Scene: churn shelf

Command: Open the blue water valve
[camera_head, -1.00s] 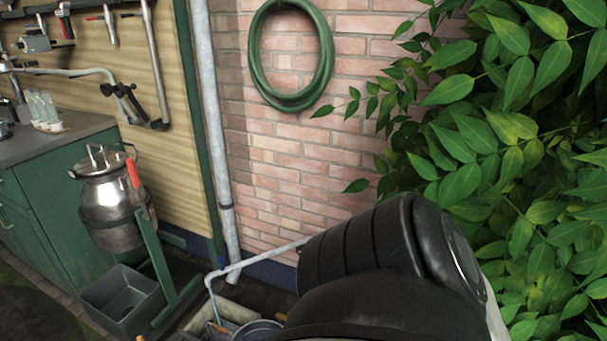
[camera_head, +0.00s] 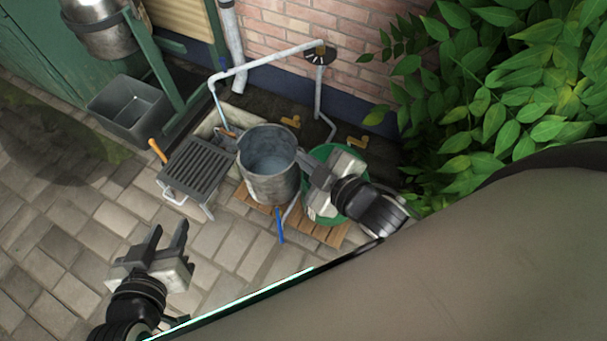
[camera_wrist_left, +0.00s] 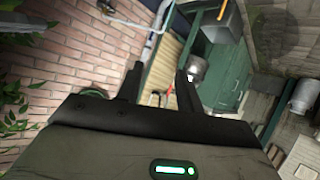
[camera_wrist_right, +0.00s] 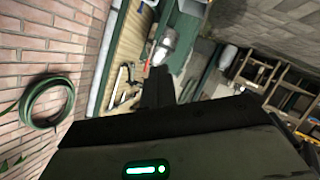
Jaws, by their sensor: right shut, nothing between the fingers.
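A blue lever handle (camera_head: 279,224) points down just in front of the metal bucket (camera_head: 270,185), beside a thin pale pipe; I take it for the valve, whose body is hard to make out. My right gripper (camera_head: 303,162) is shut and empty at the bucket's right rim in the head view, above and right of the blue handle. Its fingers also show together in the right wrist view (camera_wrist_right: 158,84). My left gripper (camera_head: 168,240) is open and empty over the paving, left of the handle; its spread fingers show in the left wrist view (camera_wrist_left: 158,82).
A green tub (camera_head: 325,222) stands right of the bucket on a wooden pallet (camera_head: 258,211). A slatted dark grate (camera_head: 197,167) and a grey bin (camera_head: 128,108) stand left. A pale pipe (camera_head: 270,60) runs above. Leafy plants crowd the right. Paving at left is clear.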

